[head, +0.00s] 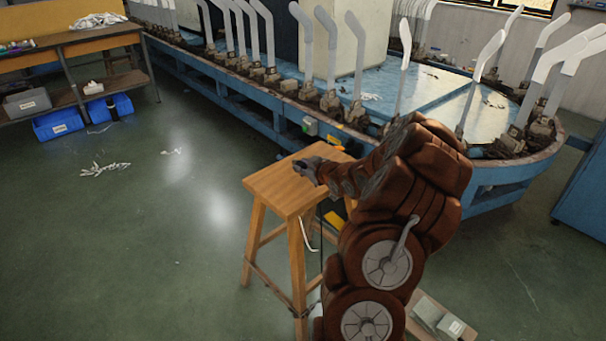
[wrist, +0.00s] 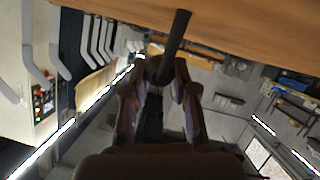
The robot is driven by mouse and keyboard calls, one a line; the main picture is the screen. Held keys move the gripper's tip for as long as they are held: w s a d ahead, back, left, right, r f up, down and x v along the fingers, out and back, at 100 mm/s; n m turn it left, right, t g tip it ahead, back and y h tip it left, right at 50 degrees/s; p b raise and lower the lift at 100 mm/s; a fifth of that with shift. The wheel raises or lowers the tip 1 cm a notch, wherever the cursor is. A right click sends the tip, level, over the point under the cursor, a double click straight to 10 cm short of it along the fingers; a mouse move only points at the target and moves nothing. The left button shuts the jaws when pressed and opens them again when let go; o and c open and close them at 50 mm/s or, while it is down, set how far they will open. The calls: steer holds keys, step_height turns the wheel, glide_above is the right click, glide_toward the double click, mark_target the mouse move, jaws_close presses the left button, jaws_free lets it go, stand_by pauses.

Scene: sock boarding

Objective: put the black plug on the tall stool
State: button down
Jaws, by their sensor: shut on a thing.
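The tall stool (head: 275,187) has a square light-wood top and stands in the middle of the head view. My gripper (head: 307,168) is at the back right part of the stool top, close to its surface. In the wrist view the two fingers (wrist: 160,72) are closed around a dark piece, the black plug (wrist: 175,36), whose narrow black part sticks out beyond the fingertips across the wooden surface (wrist: 250,30). I cannot tell whether the plug touches the wood. In the head view the plug is too small to make out.
A blue machine table (head: 245,95) with several upright white sock forms (head: 357,60) stands behind the stool. A wooden workbench (head: 95,36) with blue bins (head: 58,123) beneath is at the left. White socks (head: 105,169) lie on the floor. The floor left of the stool is mostly clear.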

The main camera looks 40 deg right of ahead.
step_height(320, 180, down, 3)
steer(key=shift+r, duration=0.15)
